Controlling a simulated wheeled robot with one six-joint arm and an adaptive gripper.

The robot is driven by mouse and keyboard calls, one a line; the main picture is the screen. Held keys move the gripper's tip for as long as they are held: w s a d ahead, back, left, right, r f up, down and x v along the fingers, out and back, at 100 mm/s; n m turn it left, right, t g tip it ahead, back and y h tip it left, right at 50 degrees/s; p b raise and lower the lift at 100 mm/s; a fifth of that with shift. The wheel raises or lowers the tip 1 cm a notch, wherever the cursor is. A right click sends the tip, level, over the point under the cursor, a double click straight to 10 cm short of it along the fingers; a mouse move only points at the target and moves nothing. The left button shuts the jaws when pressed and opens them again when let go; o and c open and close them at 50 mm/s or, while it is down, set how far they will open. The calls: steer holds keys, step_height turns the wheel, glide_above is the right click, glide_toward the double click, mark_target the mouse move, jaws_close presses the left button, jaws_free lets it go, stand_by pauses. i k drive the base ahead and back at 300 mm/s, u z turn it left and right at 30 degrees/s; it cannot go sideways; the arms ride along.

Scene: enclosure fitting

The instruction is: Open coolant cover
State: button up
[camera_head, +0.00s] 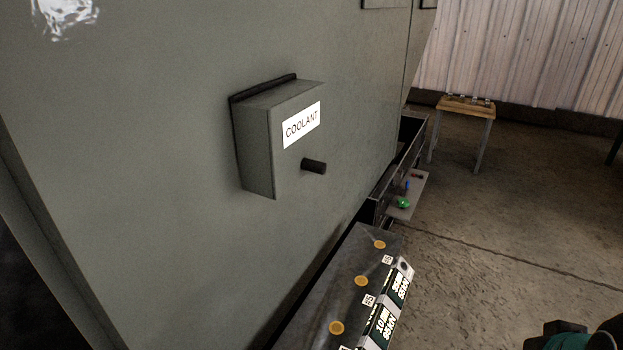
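The coolant cover (258,147) is a grey-green box-shaped lid on the side of a large grey-green enclosure (150,230). It carries a white label (301,125) reading "COOLANT" and a dark cylindrical knob (314,166) on its front face. A black strip (262,88) runs along its top edge against the wall. The cover appears closed, flat against the enclosure. My gripper is not clearly seen; a dark and teal shape (563,337) at the bottom right edge is cut off, and I cannot tell what it is.
Below the cover, a dark ledge (325,292) with yellow discs and labelled edge juts out. Beyond it is a small shelf (418,190) with a green item (403,203). A wooden-topped table (466,108) stands at the back. The concrete floor (500,215) at right is open.

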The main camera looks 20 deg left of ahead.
mark_target(279, 125)
steer(key=k, duration=0.8)
steer(key=z, duration=1.45)
steer(key=i, duration=0.9)
steer(key=u, duration=2)
